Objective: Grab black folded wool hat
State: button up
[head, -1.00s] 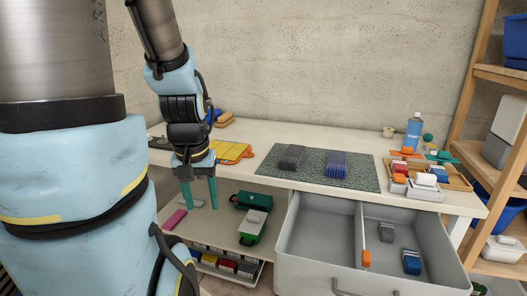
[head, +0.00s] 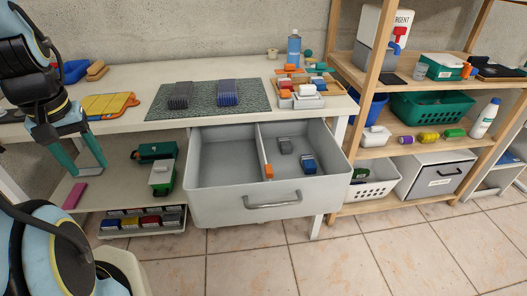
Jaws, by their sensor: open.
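A dark grey-black, ribbed, folded piece (head: 179,95), which looks like the black wool hat, lies on the grey-green mat (head: 203,111) on the workbench. A similar ribbed blue folded piece (head: 228,93) lies to its right, apart from it. My gripper (head: 88,172), with teal fingers, is open and empty at the left, in front of the bench's front edge. It is to the left of the dark piece and lower in the picture, not touching it.
An open grey drawer (head: 262,208) juts out below the bench, holding a small dark piece (head: 285,146) and a blue one (head: 307,164). A yellow-orange item (head: 109,105) lies left of the mat. A wooden shelf unit (head: 365,105) stands at right.

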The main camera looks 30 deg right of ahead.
aim_at(180, 98)
jog(key=u, duration=0.85)
jog(key=k+l+u, duration=0.15)
jog(key=l+u, duration=0.15)
jog(key=k+l+u, duration=0.25)
jog(key=l, duration=0.2)
jog(key=k+l+u, duration=0.3)
jog(key=k+l, duration=0.1)
jog(key=l, duration=0.15)
